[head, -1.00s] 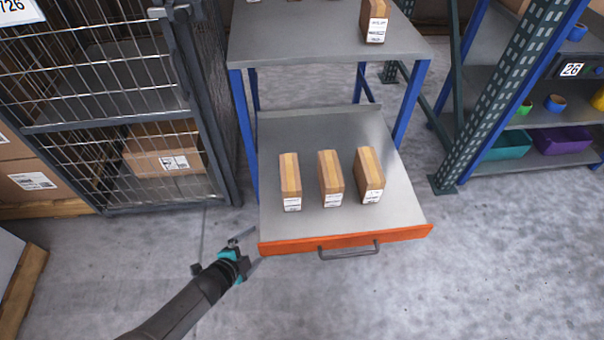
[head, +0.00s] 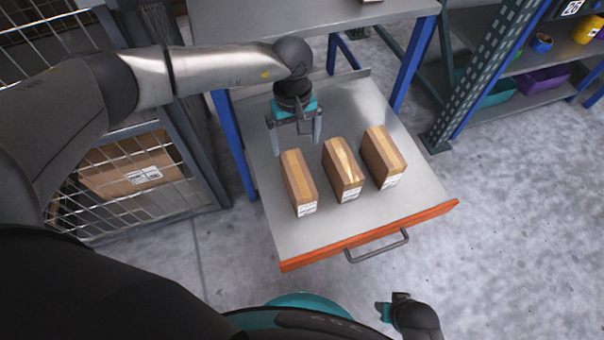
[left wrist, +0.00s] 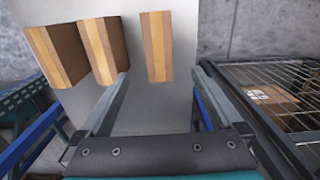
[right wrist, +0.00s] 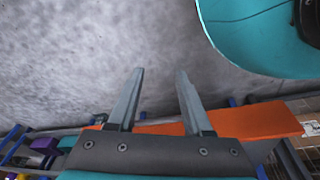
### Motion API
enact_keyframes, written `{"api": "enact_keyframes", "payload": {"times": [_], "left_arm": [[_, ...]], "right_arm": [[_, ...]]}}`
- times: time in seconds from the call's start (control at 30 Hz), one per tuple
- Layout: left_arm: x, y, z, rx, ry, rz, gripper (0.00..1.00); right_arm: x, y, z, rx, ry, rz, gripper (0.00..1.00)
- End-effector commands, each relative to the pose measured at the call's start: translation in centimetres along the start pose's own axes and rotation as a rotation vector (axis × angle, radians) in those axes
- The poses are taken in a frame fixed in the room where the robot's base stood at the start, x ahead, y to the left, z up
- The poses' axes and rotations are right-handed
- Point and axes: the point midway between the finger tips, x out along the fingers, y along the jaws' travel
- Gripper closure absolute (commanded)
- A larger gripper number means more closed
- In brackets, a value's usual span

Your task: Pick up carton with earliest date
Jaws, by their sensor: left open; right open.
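Three brown cartons with tan tape stand in a row on the pulled-out grey drawer (head: 262,217): a left carton (head: 299,180), a middle carton (head: 343,168) and a right carton (head: 383,157). Each has a white label low on its front; the dates are too small to read. My left gripper (head: 296,147) is open and empty, pointing down just behind the left carton. In the left wrist view that carton (left wrist: 157,48) lies ahead, between the finger lines. My right gripper (right wrist: 158,75) is open and empty, near the drawer's orange front; its arm shows at the bottom of the head view.
The drawer has an orange front (head: 370,236) with a grey handle (head: 377,247), under a grey table (head: 260,20) on blue legs. A wire cage (head: 130,185) stands close at left. A shelf with bins (head: 535,80) stands at right. The floor at right is clear.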

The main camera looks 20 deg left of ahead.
Motion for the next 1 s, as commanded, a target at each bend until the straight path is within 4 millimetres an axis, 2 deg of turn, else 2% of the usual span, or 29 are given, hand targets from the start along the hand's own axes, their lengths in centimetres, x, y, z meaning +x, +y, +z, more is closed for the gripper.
{"api": "enact_keyframes", "payload": {"times": [0.17, 0.53, 0.8, 1.0], "left_arm": [[1.1, -0.3, -0.3, 0.021, 0.017, -0.015, 0.00], [5.4, -0.2, -0.3, 0.016, 0.014, -0.012, 0.00], [8.7, -0.2, -0.4, 0.016, 0.014, -0.011, 0.00], [9.9, -0.2, -0.4, 0.016, 0.014, -0.010, 0.00]], "right_arm": [[-0.5, -0.3, -0.6, 0.002, 0.002, -0.004, 0.50], [-3.2, -1.1, -2.7, 0.008, 0.011, -0.016, 0.50], [-5.3, -0.8, -4.8, 0.011, 0.055, -0.013, 0.50], [-6.4, -0.8, -5.6, 0.012, 0.070, -0.012, 0.50]]}}
